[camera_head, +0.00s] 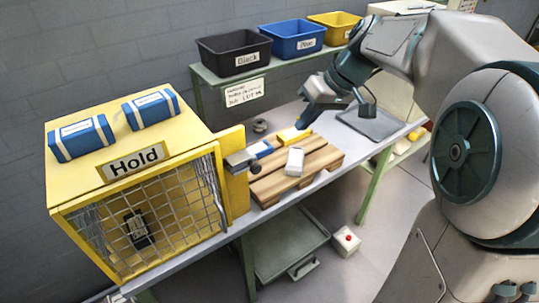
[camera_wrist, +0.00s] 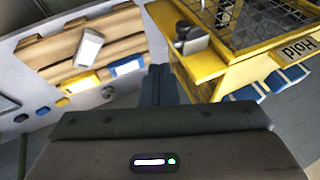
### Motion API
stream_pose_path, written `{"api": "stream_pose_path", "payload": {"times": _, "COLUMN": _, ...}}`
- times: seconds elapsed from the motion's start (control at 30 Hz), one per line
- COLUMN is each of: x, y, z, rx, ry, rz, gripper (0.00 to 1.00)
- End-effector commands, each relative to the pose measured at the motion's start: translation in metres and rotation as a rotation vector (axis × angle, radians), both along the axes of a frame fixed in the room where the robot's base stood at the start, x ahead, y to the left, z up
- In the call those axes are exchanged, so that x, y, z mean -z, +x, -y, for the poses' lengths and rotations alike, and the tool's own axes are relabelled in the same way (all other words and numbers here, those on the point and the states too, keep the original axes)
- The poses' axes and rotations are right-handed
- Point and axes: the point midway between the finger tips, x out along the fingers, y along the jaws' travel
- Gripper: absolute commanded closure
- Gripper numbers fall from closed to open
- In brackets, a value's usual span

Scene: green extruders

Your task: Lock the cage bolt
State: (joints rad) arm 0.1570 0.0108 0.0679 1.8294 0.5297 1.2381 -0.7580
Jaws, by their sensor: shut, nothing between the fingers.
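The yellow cage (camera_head: 130,160) with the Hold sign stands at the left end of the bench. Its wire-mesh front (camera_head: 150,225) looks closed, and a dark labelled item (camera_head: 138,229) shows behind the mesh. The grey bolt (camera_head: 239,160) with a dark knob sits on the yellow bracket at the cage's right side. The bolt also shows at the top of the wrist view (camera_wrist: 191,40); I cannot tell how far it is slid. My gripper (camera_head: 308,118) is over the bench, right of the cage and apart from the bolt. Its shut, empty fingers show in the wrist view (camera_wrist: 158,85).
A wooden pallet (camera_head: 265,189) beside the cage carries white, yellow and blue blocks. Two blue-and-white packs (camera_head: 80,138) lie on the cage top. Black, blue and yellow bins (camera_head: 235,54) stand on a shelf behind. A grey tray (camera_head: 372,126) lies at the bench's right.

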Motion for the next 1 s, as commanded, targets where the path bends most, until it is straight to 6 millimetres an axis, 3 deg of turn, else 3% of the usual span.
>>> {"api": "stream_pose_path", "payload": {"times": 0.23, "x": 0.021, "y": 0.002, "z": -0.012, "rx": -0.003, "ry": 0.0, "rz": -0.005, "gripper": 1.0}}
{"api": "stream_pose_path", "payload": {"times": 0.6, "x": 0.088, "y": 0.013, "z": -0.048, "rx": 0.0, "ry": 0.0, "rz": -0.006, "gripper": 1.0}}
{"api": "stream_pose_path", "payload": {"times": 0.8, "x": 0.099, "y": 0.002, "z": -0.071, "rx": 0.0, "ry": -0.001, "rz": -0.003, "gripper": 1.0}}
{"api": "stream_pose_path", "payload": {"times": 1.0, "x": 0.105, "y": -0.002, "z": -0.079, "rx": 0.0, "ry": -0.001, "rz": 0.0, "gripper": 1.0}}
